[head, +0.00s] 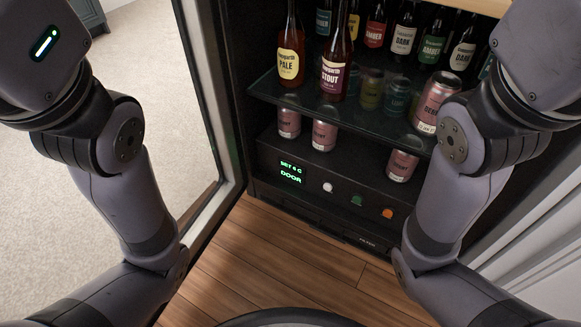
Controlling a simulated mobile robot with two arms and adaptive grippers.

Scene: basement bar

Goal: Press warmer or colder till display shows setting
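The display (291,172) on the lower front panel of an open drinks fridge is lit in green. It reads "SET 4 C" on top and "DOOR" below. To its right on the same panel sit three round buttons: a white one (328,187), a green one (357,200) and an orange one (388,213). Any labels by the buttons are too small to read. Parts of both my arms show at the left and right sides, but neither gripper is in view. Nothing touches the buttons.
The fridge's glass door (205,100) stands open at the left. Bottles such as the stout (336,70) and several cans stand on the glass shelf (385,118); more cans (402,165) stand below, just behind the panel. The wooden floor (290,262) before the fridge is clear.

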